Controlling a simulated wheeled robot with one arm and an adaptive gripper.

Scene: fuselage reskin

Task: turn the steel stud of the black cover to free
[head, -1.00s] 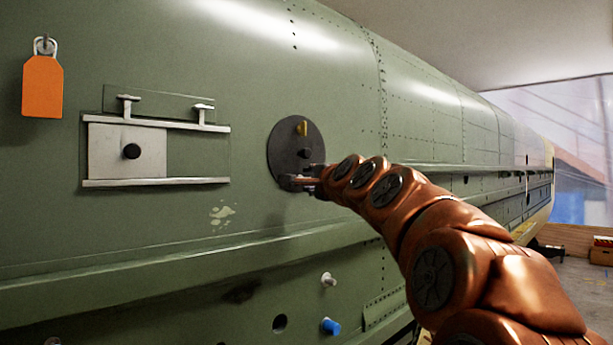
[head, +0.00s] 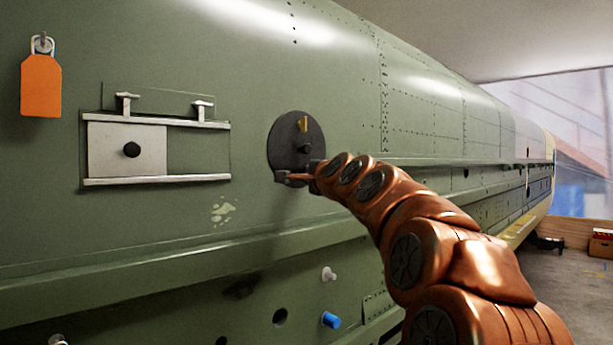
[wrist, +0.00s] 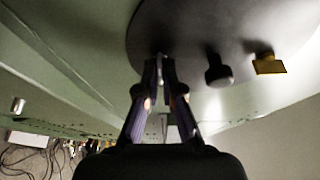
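The black cover (head: 284,143) is a round plate on the green fuselage skin. It carries a yellow tab (head: 303,124) near its top and a dark knob (head: 306,148) near its middle; both also show in the wrist view, the tab (wrist: 269,64) right of the knob (wrist: 217,71). My gripper (head: 290,178) is at the cover's lower edge. In the wrist view my gripper (wrist: 161,62) has its fingertips close together at the cover's face, around the small pale steel stud (wrist: 162,57). The fingers hide most of the stud, so its angle cannot be read.
Left of the cover is a railed frame (head: 200,180) with a pale sliding plate (head: 108,150) and black knob. An orange tag (head: 41,86) hangs at far left. A ledge runs below; a blue plug (head: 331,320) and a white plug (head: 328,274) stick out under it.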

